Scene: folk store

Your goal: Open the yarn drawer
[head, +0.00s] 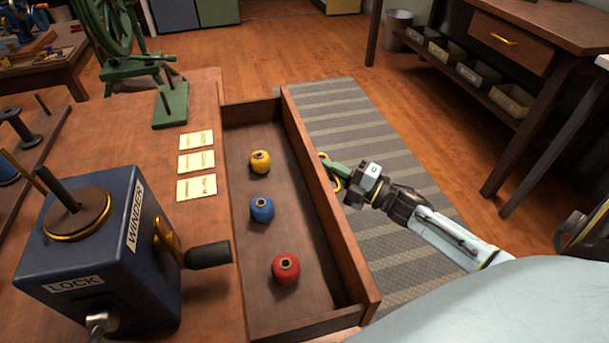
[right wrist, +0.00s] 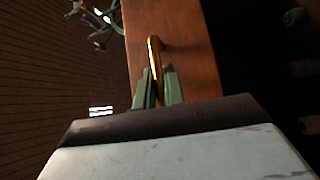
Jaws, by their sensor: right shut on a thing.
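The yarn drawer (head: 333,240) is a brown wooden drawer, pulled out from the right side of the table. Inside lie a yellow yarn ball (head: 260,162), a blue one (head: 262,209) and a red one (head: 286,268), apart from each other. My right gripper (head: 333,172) is at the drawer's outer front face. In the right wrist view its green fingers (right wrist: 158,88) are shut on the brass handle (right wrist: 154,60), which sticks out of the wooden front. My left gripper is not in view.
A blue winder box (head: 95,250) with a crank (head: 208,255) stands on the table left of the drawer. Paper labels (head: 196,161) lie beside the drawer. A striped rug (head: 350,110) covers the floor to the right. A workbench (head: 530,35) stands at the far right.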

